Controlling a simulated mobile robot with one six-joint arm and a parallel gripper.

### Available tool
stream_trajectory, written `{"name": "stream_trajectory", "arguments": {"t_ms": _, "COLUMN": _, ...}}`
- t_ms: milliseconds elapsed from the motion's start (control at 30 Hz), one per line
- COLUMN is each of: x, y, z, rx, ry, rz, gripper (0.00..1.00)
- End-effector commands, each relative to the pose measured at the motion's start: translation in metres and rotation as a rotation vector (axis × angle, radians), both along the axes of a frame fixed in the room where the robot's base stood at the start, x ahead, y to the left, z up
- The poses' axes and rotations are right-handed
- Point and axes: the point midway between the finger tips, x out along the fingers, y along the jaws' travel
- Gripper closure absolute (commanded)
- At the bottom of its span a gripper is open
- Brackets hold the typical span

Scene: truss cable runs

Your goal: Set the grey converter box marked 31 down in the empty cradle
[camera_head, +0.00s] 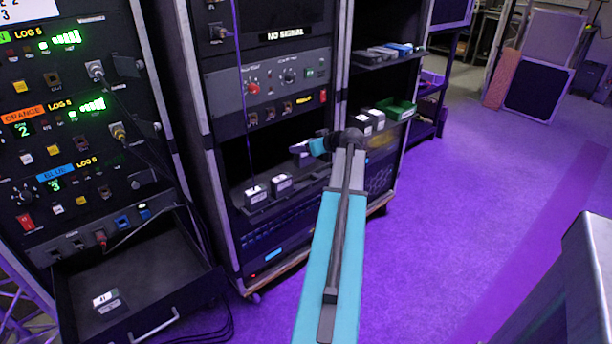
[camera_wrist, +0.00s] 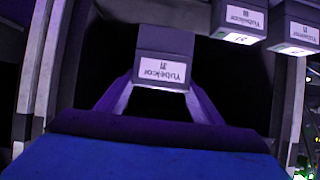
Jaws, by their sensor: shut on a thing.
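The grey converter box (camera_wrist: 164,48) shows close up in the wrist view, its white label upside down and reading 31. In the head view it is a small grey shape (camera_head: 299,148) at the end of my arm. My gripper (camera_head: 316,147) is shut on it and holds it in the middle rack's dark opening, above the shelf (camera_head: 262,208). Two similar grey boxes (camera_head: 255,194) (camera_head: 281,184) sit on that shelf, lower left of the held box. The shelf continues to their right, partly behind my arm. I cannot clearly make out the empty cradle.
In the wrist view, two labelled boxes (camera_wrist: 238,20) (camera_wrist: 294,28) are at upper right. A thin cable (camera_head: 240,90) hangs before the middle rack. An open drawer (camera_head: 135,285) juts out at lower left. More boxes and a green bin (camera_head: 398,109) stand at right. The purple floor is clear.

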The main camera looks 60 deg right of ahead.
Motion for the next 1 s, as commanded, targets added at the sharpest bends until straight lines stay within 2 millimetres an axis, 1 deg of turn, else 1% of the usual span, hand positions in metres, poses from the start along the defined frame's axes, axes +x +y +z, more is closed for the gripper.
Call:
{"name": "stream_trajectory", "arguments": {"t_ms": 300, "x": -0.001, "y": -0.001, "z": -0.04, "rx": 0.002, "ry": -0.001, "rz": -0.002, "gripper": 0.7}}
{"name": "stream_trajectory", "arguments": {"t_ms": 400, "x": -0.001, "y": -0.001, "z": -0.05, "rx": 0.001, "ry": 0.0, "rz": -0.002, "gripper": 0.7}}
{"name": "stream_trajectory", "arguments": {"t_ms": 533, "x": -0.001, "y": -0.001, "z": -0.055, "rx": 0.001, "ry": -0.001, "rz": -0.002, "gripper": 0.7}}
{"name": "stream_trajectory", "arguments": {"t_ms": 867, "x": -0.001, "y": -0.001, "z": -0.056, "rx": 0.0, "ry": -0.001, "rz": -0.003, "gripper": 0.7}}
{"name": "stream_trajectory", "arguments": {"t_ms": 1000, "x": -0.002, "y": -0.001, "z": -0.065, "rx": 0.001, "ry": 0.0, "rz": -0.003, "gripper": 0.7}}
